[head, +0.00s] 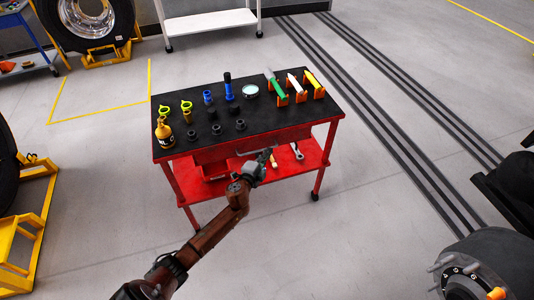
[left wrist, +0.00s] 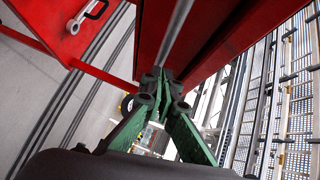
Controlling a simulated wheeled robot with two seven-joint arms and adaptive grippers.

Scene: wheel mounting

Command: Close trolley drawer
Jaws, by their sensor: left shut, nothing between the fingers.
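The red trolley has a black top (head: 215,118) and stands in the middle of the head view. Its red drawer (head: 225,150) sits just under the front edge of the top; I cannot tell for sure how far it stands out. My left gripper (head: 268,157) is at the drawer front, right of its middle. In the left wrist view its green fingers (left wrist: 160,82) are shut and empty, close to a grey bar (left wrist: 178,32) along the red drawer face. I cannot tell whether they touch it. My right gripper is not in view.
The trolley top carries bottles, sockets and several tools in orange holders (head: 297,90). A wrench (head: 297,151) lies on the lower red shelf (head: 285,165). A wheel hub (head: 470,280) is at the bottom right and a yellow stand (head: 25,235) at the left. Floor in front is clear.

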